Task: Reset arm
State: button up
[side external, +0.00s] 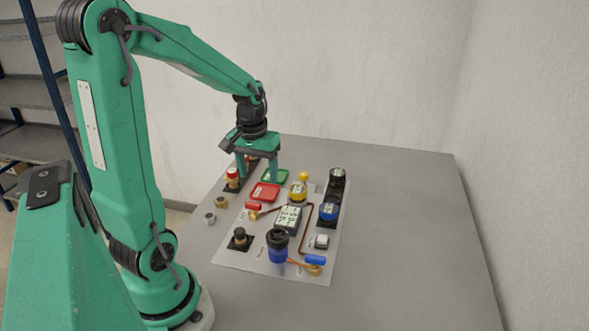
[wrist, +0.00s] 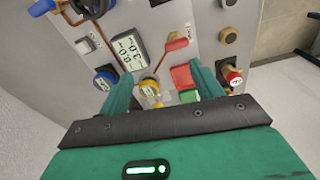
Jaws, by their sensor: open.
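My gripper (side external: 257,175) hangs fingers-down over the back left part of the grey panel (side external: 236,255), from my bent arm. Its two fingers are spread with nothing between them. In the wrist view my gripper (wrist: 160,70) is also open and empty, its fingertips over the panel face. A red pad (side external: 265,192) and a green pad (side external: 279,176) lie close to the fingers. A red-topped knob (side external: 232,175) stands just left of them. In the wrist view the red pad (wrist: 182,76) shows between the fingers; whether the fingertips touch anything is unclear.
The panel also carries a yellow-based gauge (side external: 298,193), a display box (side external: 288,219), a blue gauge (side external: 329,211), a dark-topped blue cylinder (side external: 278,247), a red-handled valve (side external: 253,206) and a blue-handled valve (side external: 315,260). The grey table (side external: 410,240) is clear at right.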

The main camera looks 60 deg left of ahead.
jog(key=s+d+r+m+t, duration=0.2)
jog(key=s+d+r+m, duration=0.1)
jog(key=d, duration=0.5)
jog(key=s+d+r+m+t, duration=0.3)
jog(key=d+r, duration=0.3)
jog(key=d, duration=0.3)
jog(key=shift+s+r+m, duration=0.2)
jog(key=shift+r+m, duration=0.15)
jog(key=shift+m, duration=0.55)
jog(key=shift+o, duration=0.5)
dwell(2.4)
